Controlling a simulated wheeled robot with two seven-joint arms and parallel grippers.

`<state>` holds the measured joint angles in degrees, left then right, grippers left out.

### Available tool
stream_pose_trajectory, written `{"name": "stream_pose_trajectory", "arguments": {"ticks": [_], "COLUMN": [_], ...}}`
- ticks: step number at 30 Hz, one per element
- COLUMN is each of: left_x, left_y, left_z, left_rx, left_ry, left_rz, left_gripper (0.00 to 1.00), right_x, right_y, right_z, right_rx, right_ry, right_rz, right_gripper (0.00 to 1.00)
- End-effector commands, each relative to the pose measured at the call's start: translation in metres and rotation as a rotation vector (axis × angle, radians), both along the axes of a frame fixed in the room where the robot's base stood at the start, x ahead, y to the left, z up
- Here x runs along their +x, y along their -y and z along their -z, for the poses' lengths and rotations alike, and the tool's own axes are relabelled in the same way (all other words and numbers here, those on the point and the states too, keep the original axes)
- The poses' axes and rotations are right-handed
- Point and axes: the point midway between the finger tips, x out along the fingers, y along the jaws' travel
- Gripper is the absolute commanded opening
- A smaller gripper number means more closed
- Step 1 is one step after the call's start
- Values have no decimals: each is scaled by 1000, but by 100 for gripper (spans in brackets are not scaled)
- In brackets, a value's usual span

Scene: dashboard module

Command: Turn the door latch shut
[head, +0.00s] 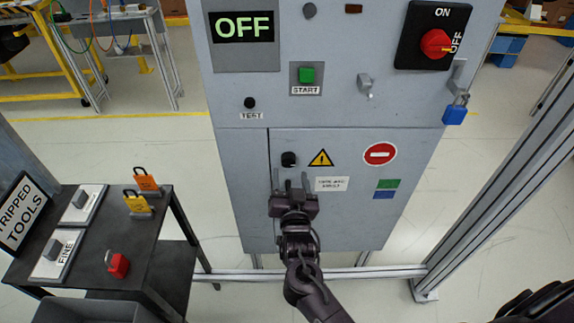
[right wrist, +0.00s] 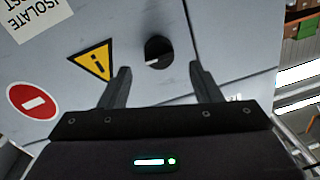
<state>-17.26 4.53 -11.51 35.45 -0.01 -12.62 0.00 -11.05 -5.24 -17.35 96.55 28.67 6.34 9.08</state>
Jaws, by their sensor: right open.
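The door latch (head: 289,159) is a small round black knob near the upper left of the grey cabinet's lower door (head: 340,225). In the right wrist view the latch (right wrist: 158,47) shows a short white mark on its face, near the lower edge. My right gripper (head: 291,184) is just below the latch in the head view. In the right wrist view its two fingers (right wrist: 160,72) are spread apart with nothing between them, and the latch lies beyond the tips, roughly centred. I cannot tell the exact gap to the door. My left gripper is not in view.
The cabinet carries an OFF display (head: 243,27), a green start button (head: 306,75), a red rotary switch (head: 435,43) and a blue padlock (head: 455,113). A dark cart (head: 165,255) with padlocks stands at left. A metal post (head: 500,170) rises at right.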

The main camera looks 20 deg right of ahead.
Motion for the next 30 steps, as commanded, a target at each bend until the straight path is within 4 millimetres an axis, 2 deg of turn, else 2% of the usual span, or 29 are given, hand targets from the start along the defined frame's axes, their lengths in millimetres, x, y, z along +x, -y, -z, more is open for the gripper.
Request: {"name": "stream_pose_trajectory", "arguments": {"ticks": [3,9,19,27,30], "left_x": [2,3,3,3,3], "left_y": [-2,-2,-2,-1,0], "left_z": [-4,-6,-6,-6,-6], "left_rx": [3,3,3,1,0], "left_ry": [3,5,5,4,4], "left_rz": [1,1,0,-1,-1], "left_gripper": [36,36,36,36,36], "right_x": [20,40,44,44,44], "right_y": [5,9,10,10,10], "right_z": [-2,0,1,1,1], "right_rx": [-2,-1,0,0,-1], "right_ry": [0,-2,-3,-3,-3], "right_rz": [1,-1,-1,-1,-1], "right_gripper": [58,58,58,22,13]}}
